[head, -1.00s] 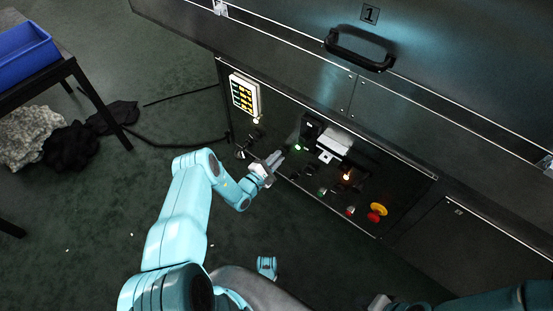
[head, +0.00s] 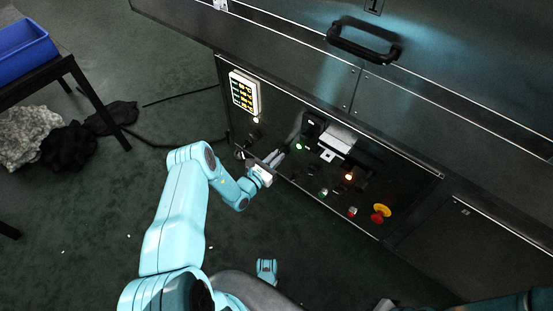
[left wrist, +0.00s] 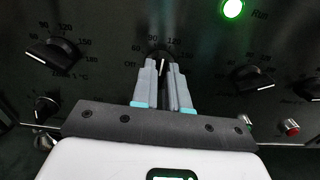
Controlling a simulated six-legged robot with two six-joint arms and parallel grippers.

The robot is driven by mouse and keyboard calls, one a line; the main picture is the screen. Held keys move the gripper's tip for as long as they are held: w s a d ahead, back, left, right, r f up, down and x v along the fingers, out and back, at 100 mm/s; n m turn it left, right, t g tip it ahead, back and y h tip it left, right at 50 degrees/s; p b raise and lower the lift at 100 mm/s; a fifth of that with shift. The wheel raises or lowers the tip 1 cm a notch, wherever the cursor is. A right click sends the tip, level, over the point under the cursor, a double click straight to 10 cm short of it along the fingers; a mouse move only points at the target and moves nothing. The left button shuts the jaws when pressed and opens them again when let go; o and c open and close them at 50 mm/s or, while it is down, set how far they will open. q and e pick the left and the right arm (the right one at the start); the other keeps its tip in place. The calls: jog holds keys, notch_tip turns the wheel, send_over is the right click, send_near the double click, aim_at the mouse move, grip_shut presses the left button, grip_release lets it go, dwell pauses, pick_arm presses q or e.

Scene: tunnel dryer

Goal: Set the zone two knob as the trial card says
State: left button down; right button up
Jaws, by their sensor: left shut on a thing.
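The control panel (head: 330,180) is a dark sloping face on the machine. My left gripper (head: 278,157) reaches its left half. In the left wrist view, my left gripper (left wrist: 162,75) is shut on a dark round knob (left wrist: 161,55), one finger on each side. A white pointer line on this knob points roughly up. Its scale shows Off and 60 at left, 150 and 180 at right; its name label is hidden by the fingers. The zone one knob (left wrist: 50,53) is to the left. I cannot make out a readable trial card. My right gripper's fingers cannot be made out.
Another knob (left wrist: 252,76) is to the right, below a lit green Run lamp (left wrist: 232,9). A black handle (head: 363,40) juts out above.

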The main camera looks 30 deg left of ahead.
pick_arm(q)
jog(key=shift+s+a+f+n+b, duration=0.1)
jog(key=shift+n+b, duration=0.35)
jog(key=shift+n, duration=1.55)
jog(key=c, duration=1.1)
grip_release()
jog(key=shift+c, duration=0.2)
jog(key=s+a+p, duration=0.1)
jog(key=s+p, duration=0.3)
jog(key=s, duration=1.2)
jog(key=shift+p, duration=0.3)
jog(key=shift+s+a, duration=0.1)
